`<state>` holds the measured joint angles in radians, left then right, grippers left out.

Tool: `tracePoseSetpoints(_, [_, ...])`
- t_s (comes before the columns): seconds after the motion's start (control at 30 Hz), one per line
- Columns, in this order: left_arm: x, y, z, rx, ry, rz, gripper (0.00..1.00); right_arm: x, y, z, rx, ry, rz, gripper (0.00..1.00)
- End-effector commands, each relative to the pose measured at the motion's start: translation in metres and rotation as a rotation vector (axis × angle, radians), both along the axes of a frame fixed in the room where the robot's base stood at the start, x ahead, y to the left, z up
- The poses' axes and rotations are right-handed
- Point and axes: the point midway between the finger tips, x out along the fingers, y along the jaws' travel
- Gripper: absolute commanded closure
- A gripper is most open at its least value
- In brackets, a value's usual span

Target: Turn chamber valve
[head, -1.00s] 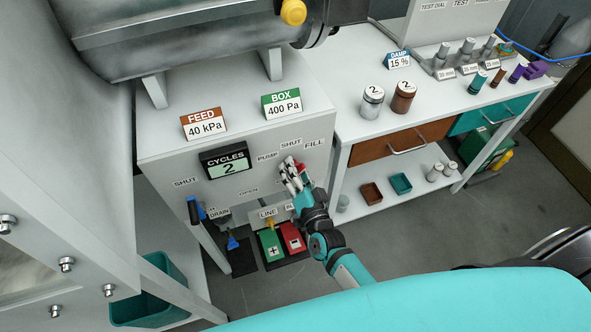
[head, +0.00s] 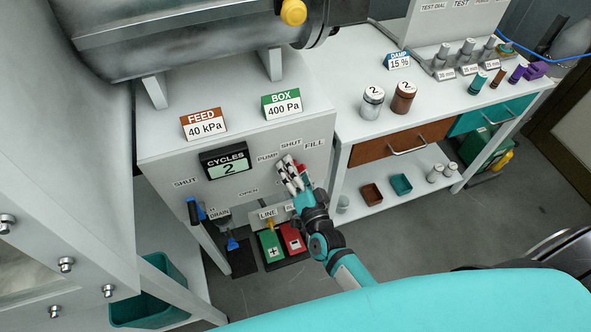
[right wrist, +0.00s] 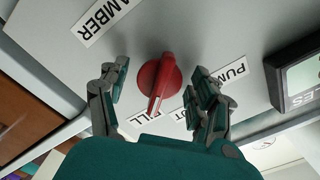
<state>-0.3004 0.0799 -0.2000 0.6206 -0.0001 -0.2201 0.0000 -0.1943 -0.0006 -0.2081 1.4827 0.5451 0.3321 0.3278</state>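The chamber valve is a red knob with a pointed handle (right wrist: 160,82) on the pale cabinet front, below a label ending in "AMBER" in the right wrist view. Its narrow end points down in that view, toward the partly hidden SHUT and FILL labels; I cannot tell which one exactly. My right gripper (right wrist: 163,90) is open, one finger on each side of the knob, with visible gaps. In the head view my right gripper (head: 287,172) is at the panel below the PUMP and SHUT labels, mostly covering the red knob (head: 301,169). My left gripper is not in view.
A CYCLES display (head: 228,164) reading 2 is left of the valve. A blue drain handle (head: 232,242) and green (head: 271,245) and red (head: 293,239) pedals are lower down. A side bench (head: 345,85) with jars is to the right.

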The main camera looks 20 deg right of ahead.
Motion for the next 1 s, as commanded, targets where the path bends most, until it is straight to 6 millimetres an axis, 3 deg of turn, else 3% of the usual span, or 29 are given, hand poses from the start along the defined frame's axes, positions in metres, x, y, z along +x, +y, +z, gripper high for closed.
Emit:
tracePoseSetpoints(0.37, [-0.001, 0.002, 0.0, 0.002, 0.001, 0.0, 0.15, -0.009, 0.0, -0.001, -0.002, 0.003, 0.0, 0.33])
tracePoseSetpoints(0.8, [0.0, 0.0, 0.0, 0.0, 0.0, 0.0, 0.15, -0.095, -0.003, -0.001, 0.0, 0.003, 0.001, 0.33])
tracePoseSetpoints(1.0, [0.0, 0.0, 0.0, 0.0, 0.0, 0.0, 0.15, -0.116, -0.004, -0.001, -0.001, 0.001, 0.001, 0.33])
